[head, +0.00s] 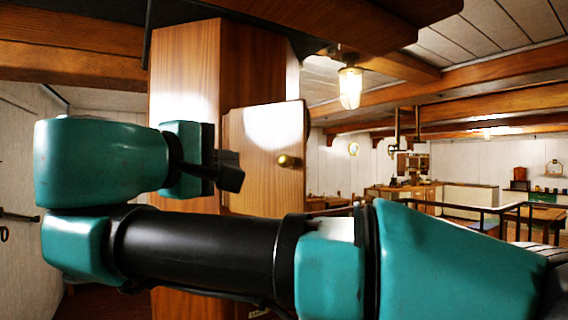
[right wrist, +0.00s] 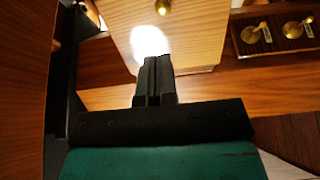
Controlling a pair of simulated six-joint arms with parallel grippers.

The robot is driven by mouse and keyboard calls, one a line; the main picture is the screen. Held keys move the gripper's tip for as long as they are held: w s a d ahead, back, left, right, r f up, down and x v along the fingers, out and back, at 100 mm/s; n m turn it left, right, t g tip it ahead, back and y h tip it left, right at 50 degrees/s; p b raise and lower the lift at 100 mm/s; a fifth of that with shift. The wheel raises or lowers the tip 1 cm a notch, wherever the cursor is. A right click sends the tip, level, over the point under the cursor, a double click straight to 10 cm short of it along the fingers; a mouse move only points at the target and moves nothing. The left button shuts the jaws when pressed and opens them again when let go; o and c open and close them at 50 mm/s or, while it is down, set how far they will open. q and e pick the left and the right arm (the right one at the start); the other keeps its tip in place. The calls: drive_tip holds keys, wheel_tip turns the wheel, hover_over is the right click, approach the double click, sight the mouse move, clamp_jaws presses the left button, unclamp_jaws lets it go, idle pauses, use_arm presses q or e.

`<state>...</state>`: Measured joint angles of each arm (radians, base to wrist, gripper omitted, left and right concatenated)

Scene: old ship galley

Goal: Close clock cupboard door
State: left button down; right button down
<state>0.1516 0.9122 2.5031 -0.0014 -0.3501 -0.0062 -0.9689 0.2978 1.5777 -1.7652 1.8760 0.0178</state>
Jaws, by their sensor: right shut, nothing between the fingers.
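The clock cupboard (head: 183,65) is a tall wooden case in the middle of the head view. Its wooden door (head: 262,188) has a brass knob (head: 289,161) and stands out from the case front, ajar; the exact angle is hard to tell. My right gripper (head: 231,174) is at the door's left part, left of the knob. In the right wrist view, my right gripper (right wrist: 153,68) is shut and empty, its tips overlapping the door panel (right wrist: 195,35), with the knob (right wrist: 163,6) beyond. I cannot tell whether they touch. My left gripper is not in view.
My right arm hides the lower cupboard. A caged lamp (head: 350,87) hangs from the beamed ceiling at right. A railing (head: 490,209) and counters lie farther back. In the right wrist view, brass fittings (right wrist: 292,30) sit in a wooden frame at right.

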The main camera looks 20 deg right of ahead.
sight(284, 160)
drive_tip(key=shift+w, duration=0.1)
drive_tip(key=x, duration=1.3)
drive_tip(key=shift+w+d+f, duration=0.1)
drive_tip(key=shift+w+d, duration=0.15)
drive_tip(key=shift+d, duration=0.05)
drive_tip(key=shift+d, duration=0.2)
